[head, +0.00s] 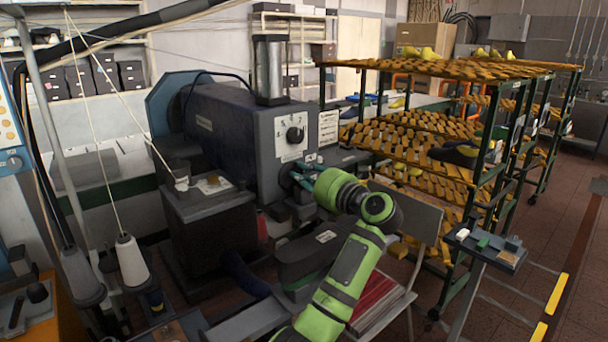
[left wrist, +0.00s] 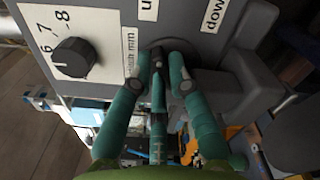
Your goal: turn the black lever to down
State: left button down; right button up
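The black lever (left wrist: 157,51) is on the grey machine face between a label starting "u" and a label reading "down"; most of it is hidden by my fingers. My left gripper (left wrist: 160,62) has its teal fingers drawn in close around the lever from both sides, with one finger below the middle. In the head view my left gripper (head: 303,178) meets the grey machine (head: 265,130) low on its front, under the round dial. The lever's exact tilt is hidden. My right gripper is not in view.
A black dial (head: 295,134) with numbers sits above the lever area; it also shows in the left wrist view (left wrist: 74,57). Racks of yellow shoe lasts (head: 420,140) stand at the right. A chair (head: 410,215) is beside my forearm. Thread cones (head: 131,262) are at the left.

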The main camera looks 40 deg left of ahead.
pick_arm(q)
jog(key=shift+w+m+p, duration=0.15)
jog(key=shift+m+p, duration=0.65)
jog(key=shift+f+m+p, duration=0.1)
jog(key=shift+m+p, duration=0.2)
jog(key=shift+m, duration=0.3)
jog(key=c, duration=1.2)
grip_release()
jog(key=d, duration=0.8)
jog(key=s+d, duration=0.1)
jog(key=d, duration=0.3)
